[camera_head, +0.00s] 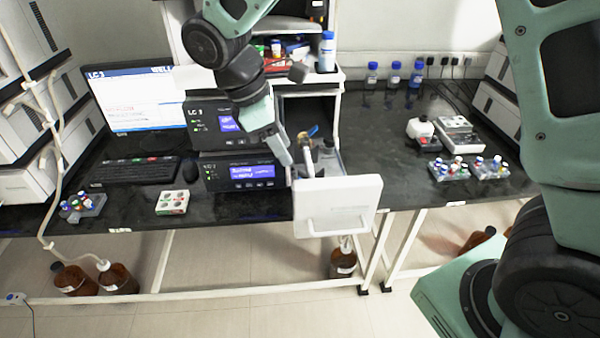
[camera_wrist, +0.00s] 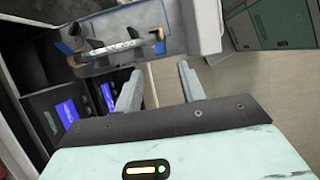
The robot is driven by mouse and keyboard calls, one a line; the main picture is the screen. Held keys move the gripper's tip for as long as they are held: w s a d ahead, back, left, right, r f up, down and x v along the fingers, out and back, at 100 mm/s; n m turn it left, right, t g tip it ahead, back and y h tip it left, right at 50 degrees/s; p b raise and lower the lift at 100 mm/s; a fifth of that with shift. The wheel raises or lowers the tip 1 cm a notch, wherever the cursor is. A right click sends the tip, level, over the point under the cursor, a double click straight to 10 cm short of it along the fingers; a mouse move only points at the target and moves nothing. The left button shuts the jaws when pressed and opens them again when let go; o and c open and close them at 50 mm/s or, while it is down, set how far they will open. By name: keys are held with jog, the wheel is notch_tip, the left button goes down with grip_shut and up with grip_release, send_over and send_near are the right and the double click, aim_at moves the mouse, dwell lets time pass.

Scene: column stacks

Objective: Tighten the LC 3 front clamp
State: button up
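The open column compartment shows in the head view with its white door panel (camera_head: 337,205) swung out in front. The door also shows in the wrist view (camera_wrist: 206,25). In the wrist view, a pale column with a label (camera_wrist: 112,46) lies in the grey compartment (camera_wrist: 165,40), with dark clamp-like parts and blue and orange pieces around it. I cannot tell which clamp is the front one. My gripper (camera_head: 284,154) is just left of the compartment opening. In the wrist view its two fingers (camera_wrist: 160,68) are apart with nothing between them, short of the column.
Stacked LC modules (camera_head: 240,174) with blue displays stand just left of my gripper. A monitor (camera_head: 135,98) and keyboard (camera_head: 130,172) are farther left.

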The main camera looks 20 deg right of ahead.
jog(key=p+x, duration=0.1)
jog(key=x, duration=0.8)
jog(key=shift+f, duration=0.1)
jog(key=shift+c, duration=0.3)
grip_shut()
